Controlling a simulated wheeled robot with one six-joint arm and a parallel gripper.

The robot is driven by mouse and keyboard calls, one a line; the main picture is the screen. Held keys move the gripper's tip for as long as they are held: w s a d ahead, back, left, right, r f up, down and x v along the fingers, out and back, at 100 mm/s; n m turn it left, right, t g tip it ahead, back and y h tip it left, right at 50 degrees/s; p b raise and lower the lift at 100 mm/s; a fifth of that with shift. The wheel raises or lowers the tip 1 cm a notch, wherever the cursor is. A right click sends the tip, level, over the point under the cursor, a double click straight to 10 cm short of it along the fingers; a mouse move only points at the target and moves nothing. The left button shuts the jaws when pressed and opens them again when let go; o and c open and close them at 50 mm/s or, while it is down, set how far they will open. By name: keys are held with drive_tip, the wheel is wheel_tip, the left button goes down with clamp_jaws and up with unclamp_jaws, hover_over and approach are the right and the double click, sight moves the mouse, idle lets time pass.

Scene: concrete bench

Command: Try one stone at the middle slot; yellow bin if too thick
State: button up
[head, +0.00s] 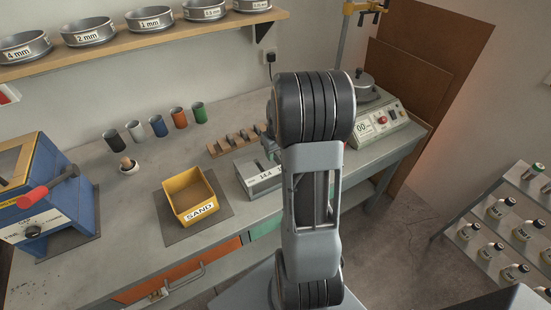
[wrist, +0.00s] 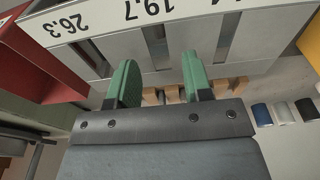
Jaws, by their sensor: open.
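A grey slotted gauge (head: 262,178) stands on the bench, partly hidden by my arm in the head view. In the wrist view its face (wrist: 185,12) shows 26.3, 19.7 and a cut-off third label, with the middle slot (wrist: 156,48) by 19.7. My gripper (wrist: 160,64) has green-padded fingers, apart and with no stone held, close to the gauge. Stones among the wooden rack (head: 235,139) blocks are too small to tell.
A red bin (wrist: 45,65) is beside the gauge in the wrist view. Several coloured cups (head: 157,126) and a small mortar (head: 129,166) stand behind the bin. A blue machine (head: 55,205) is at left and a scale (head: 378,122) at right.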

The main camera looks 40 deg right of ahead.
wheel_tip(320, 180, up, 14)
drive_tip(key=s, duration=0.1)
drive_tip(key=shift+s+f, duration=0.15)
drive_tip(key=shift+s, duration=0.2)
drive_tip(key=shift+a, duration=0.1)
idle(0.8)
drive_tip(key=s+a+t, duration=0.1)
drive_tip(key=s+a, duration=0.4)
drive_tip(key=a, duration=0.5)
drive_tip(key=s+a+f+n+t, duration=0.1)
drive_tip(key=s+a, duration=0.4)
drive_tip(key=a, duration=0.5)
drive_tip(key=shift+s+a+f+n, duration=0.15)
drive_tip(key=shift+s+a+n, duration=0.05)
drive_tip(key=shift+a+n, duration=0.15)
